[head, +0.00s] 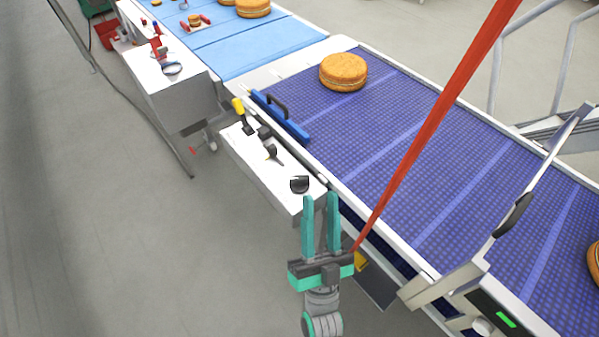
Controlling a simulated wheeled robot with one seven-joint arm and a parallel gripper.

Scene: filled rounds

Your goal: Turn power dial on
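My gripper (320,197) is in the lower middle of the head view. Its two teal fingers point up the picture, apart, with nothing between them. A round black dial (299,185) sits on the near end of a white control box (240,156) beside the conveyor. The fingertips appear just below and right of this dial; I cannot tell their height or any contact. Farther along the box are a black lever-like knob (271,151) and a yellow-and-black handle (240,108). No label is readable, so I cannot tell which control is the power dial.
A blue conveyor (400,150) carrying a round bun-like item (343,72) runs along the right. A red pole (437,115) slants across the view beside my gripper. A green-lit panel (505,320) is at lower right. The grey floor at left is mostly open.

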